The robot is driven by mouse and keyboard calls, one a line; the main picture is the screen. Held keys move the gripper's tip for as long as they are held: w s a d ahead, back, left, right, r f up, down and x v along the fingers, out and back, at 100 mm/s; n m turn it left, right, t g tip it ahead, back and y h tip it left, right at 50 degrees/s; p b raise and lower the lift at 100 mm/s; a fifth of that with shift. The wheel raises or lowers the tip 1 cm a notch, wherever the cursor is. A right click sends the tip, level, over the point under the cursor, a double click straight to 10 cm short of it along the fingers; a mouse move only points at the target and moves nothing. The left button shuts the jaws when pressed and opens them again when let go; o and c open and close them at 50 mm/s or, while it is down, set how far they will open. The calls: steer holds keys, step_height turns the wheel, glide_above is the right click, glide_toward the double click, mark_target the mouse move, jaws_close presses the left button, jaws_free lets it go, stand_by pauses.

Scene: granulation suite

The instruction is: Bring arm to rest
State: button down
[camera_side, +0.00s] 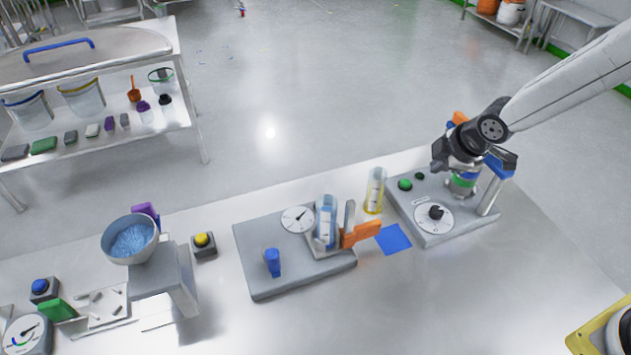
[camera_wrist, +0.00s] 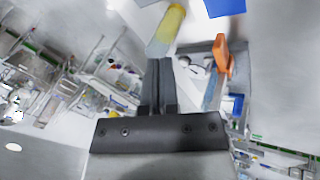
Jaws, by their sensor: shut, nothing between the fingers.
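My gripper (camera_wrist: 158,64) shows in the wrist view with its two dark fingers together and nothing between them. In the side view my arm comes in from the upper right. Its dark wrist end (camera_side: 450,150) is over the grey stirrer-like device with a dial (camera_side: 438,238), at the right of the bench. The fingertips cannot be told apart from the wrist there. In the wrist view a yellow cylinder (camera_wrist: 170,22) lies just beyond the fingertips; I cannot tell the gap.
A bowl of blue granules (camera_side: 131,241) is farther left.

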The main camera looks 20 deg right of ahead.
steer(key=s+d+r+m+g, duration=0.1)
steer(key=s+d+m, duration=0.2)
steer(key=s+m, duration=0.3)
steer(key=s+d+m+g, duration=0.1)
steer(key=s+d+m, duration=0.2)
steer(key=s+m, duration=0.4)
steer(key=shift+s+r+g+h, duration=0.3)
steer(key=shift+s+r+g, duration=0.1)
steer(key=shift+s, duration=0.3)
